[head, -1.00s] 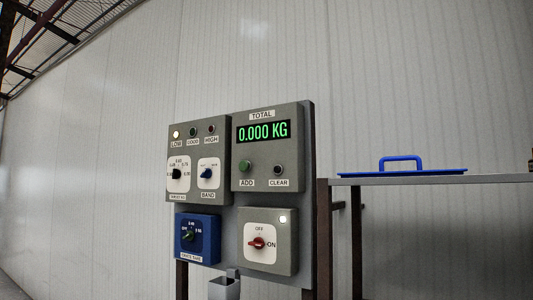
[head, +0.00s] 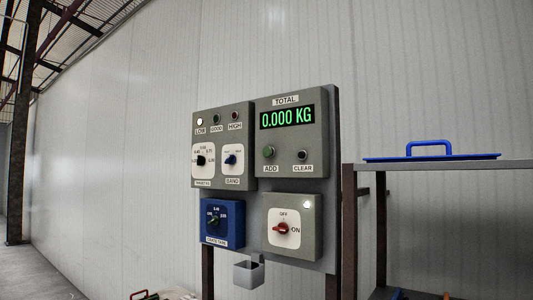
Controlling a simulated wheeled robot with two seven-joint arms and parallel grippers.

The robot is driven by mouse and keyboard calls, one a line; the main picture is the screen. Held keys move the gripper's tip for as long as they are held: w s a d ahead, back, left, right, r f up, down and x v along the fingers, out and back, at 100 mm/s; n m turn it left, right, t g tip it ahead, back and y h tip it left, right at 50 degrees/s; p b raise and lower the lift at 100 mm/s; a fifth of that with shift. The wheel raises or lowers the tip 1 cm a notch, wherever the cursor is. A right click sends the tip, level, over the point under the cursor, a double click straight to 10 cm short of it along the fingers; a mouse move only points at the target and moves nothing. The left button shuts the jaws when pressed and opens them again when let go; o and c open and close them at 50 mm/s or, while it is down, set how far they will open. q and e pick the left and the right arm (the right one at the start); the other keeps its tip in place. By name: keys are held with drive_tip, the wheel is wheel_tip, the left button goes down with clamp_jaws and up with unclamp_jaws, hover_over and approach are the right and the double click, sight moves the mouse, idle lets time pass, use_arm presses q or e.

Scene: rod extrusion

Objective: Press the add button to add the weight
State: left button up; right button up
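The green add button (head: 268,152) is on the upper right grey box of the control panel (head: 333,150), above the label ADD. The black clear button (head: 302,155) is to its right. The display (head: 287,117) above them reads 0.000 KG in green under the label TOTAL. Neither of my grippers shows in the head view, and nothing touches the add button.
The LOW lamp (head: 199,122) is lit. A red switch (head: 281,229) points toward ON, with a white lamp lit above it. A small grey bin (head: 249,272) hangs below. A blue tray with a handle (head: 430,156) lies on a shelf (head: 480,164) at right.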

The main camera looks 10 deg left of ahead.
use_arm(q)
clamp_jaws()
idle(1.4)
